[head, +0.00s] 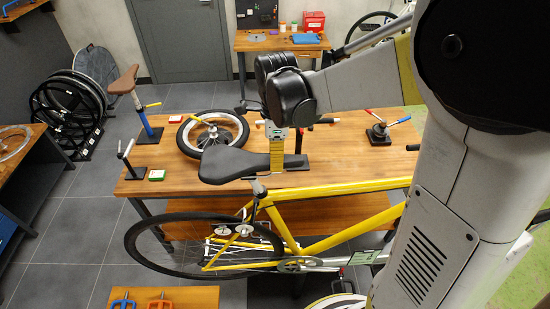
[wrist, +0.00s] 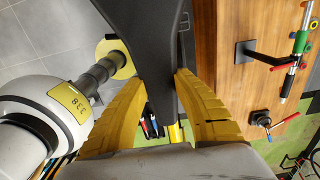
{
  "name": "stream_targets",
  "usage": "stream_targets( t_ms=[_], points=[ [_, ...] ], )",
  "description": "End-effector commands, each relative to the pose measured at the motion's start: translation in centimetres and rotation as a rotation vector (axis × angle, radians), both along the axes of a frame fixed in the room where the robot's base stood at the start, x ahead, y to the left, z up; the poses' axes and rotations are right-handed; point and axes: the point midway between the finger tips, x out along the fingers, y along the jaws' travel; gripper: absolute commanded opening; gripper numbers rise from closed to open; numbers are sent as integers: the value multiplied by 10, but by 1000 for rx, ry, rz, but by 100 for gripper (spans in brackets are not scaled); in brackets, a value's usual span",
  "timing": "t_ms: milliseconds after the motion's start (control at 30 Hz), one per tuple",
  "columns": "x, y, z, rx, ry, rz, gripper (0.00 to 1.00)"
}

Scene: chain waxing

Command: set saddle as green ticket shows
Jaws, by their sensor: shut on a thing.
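The black saddle (head: 238,164) sits on a silver seatpost (head: 258,187) on the yellow bike (head: 325,195), its nose pointing right. My gripper (head: 277,165) comes down from above near the saddle's nose. In the wrist view its yellow fingers (wrist: 155,78) lie on either side of the black saddle (wrist: 150,35), shut on its narrow part. The fingers partly hide the saddle's nose.
A wooden bench (head: 345,150) stands behind the bike, with a loose wheel (head: 213,132), a post stand with a brown saddle (head: 124,80) and small red and green boxes. A low wooden table (head: 190,297) with blue and orange tools is at the front left.

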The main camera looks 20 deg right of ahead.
Motion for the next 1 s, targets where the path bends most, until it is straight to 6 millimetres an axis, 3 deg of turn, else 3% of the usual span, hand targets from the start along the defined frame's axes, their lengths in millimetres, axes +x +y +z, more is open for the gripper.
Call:
stream_targets(
  t_ms=[33,67,133,433,567,1000],
  points=[
    [1,0,1,1,-1,0,0],
    [1,0,1,1,-1,0,37],
    [1,0,1,1,-1,0,58],
    [1,0,2,1,-1,0,58],
    [1,0,11,1,-1,0,58],
    [0,0,101,1,-1,0,58]
  ],
)
